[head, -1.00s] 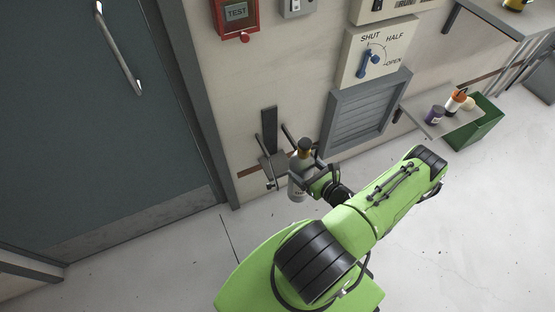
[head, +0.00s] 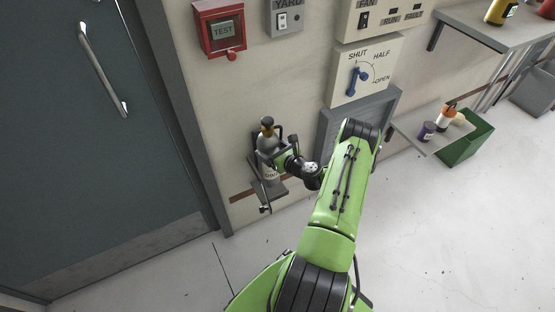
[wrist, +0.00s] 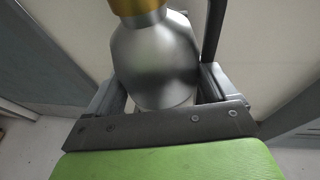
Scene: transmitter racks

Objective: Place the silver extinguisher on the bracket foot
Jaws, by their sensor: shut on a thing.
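The silver extinguisher (head: 268,147) has a brass-coloured collar and a dark top. It stands roughly upright at the wall bracket, over the bracket foot (head: 270,190). I cannot tell whether its base touches the foot. My gripper (head: 277,157) is shut around its body from the right side. In the wrist view the extinguisher (wrist: 155,60) sits between my gripper's two fingers (wrist: 160,100), with its collar at the top edge. The bracket's back plate is mostly hidden behind the extinguisher. A dark upright bar (wrist: 214,30) shows beside the extinguisher in the wrist view.
A blue door (head: 80,150) with a long handle is at the left. A red TEST box (head: 220,30) and a shut/open lever panel (head: 362,72) are on the wall above. A grey louvred vent (head: 335,125), a shelf with bottles (head: 425,143) and a green bin (head: 468,140) are at the right.

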